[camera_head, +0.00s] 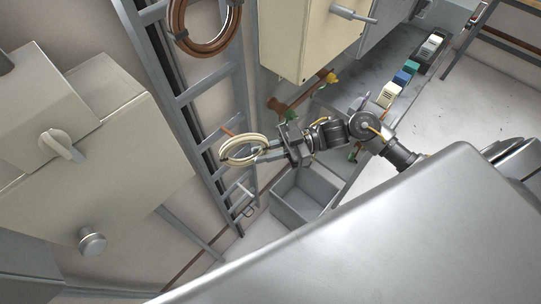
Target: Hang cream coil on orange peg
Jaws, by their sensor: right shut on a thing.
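The cream coil (224,150) is a ring of several turns, held in front of the grey ladder rack (204,90). My right gripper (268,154) is shut on the right side of the coil, its arm reaching in from the right. The orange peg (227,131) shows as a short stub just above the coil's upper left edge. I cannot tell whether the peg passes into the ring or stands behind it. My left gripper is not in view.
A brown coil (179,28) hangs higher on the rack. A white peg (246,190) sits lower on it. A grey open bin (305,190) lies below my right arm. Cream cabinets stand left (110,165) and top (300,35). Several small modules (388,95) line a grey surface.

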